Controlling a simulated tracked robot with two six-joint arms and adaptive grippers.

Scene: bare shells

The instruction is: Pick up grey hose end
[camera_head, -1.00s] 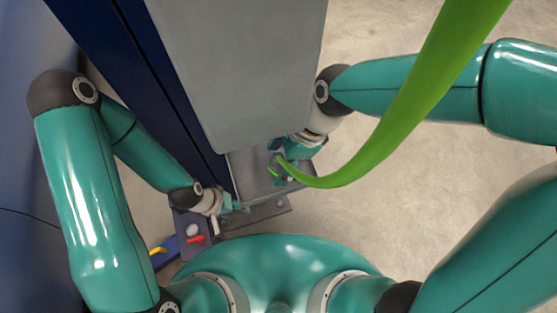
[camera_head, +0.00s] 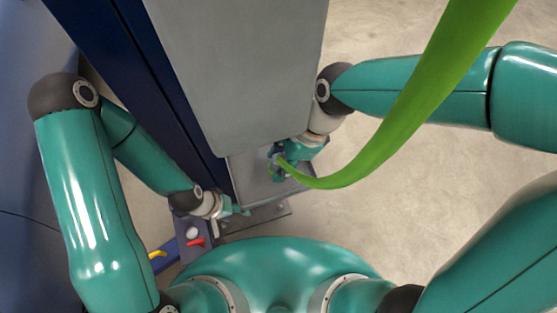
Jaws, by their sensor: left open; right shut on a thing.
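A thick green hose (camera_head: 395,130) curves down from the top right, and its lower end reaches my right gripper (camera_head: 278,165). That gripper is shut on the hose end, over the grey metal ledge. The hose end is small and mostly hidden by the fingers, so I cannot make out a grey part on it. My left gripper (camera_head: 238,211) is open and empty, low at the ledge's left edge, apart from the hose.
A large grey panel (camera_head: 240,70) and a dark blue post (camera_head: 160,75) stand ahead. The grey ledge (camera_head: 245,175) lies below the panel. A blue block with a red handle (camera_head: 196,241) and a yellow handle (camera_head: 157,254) is at lower left. Bare floor is on the right.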

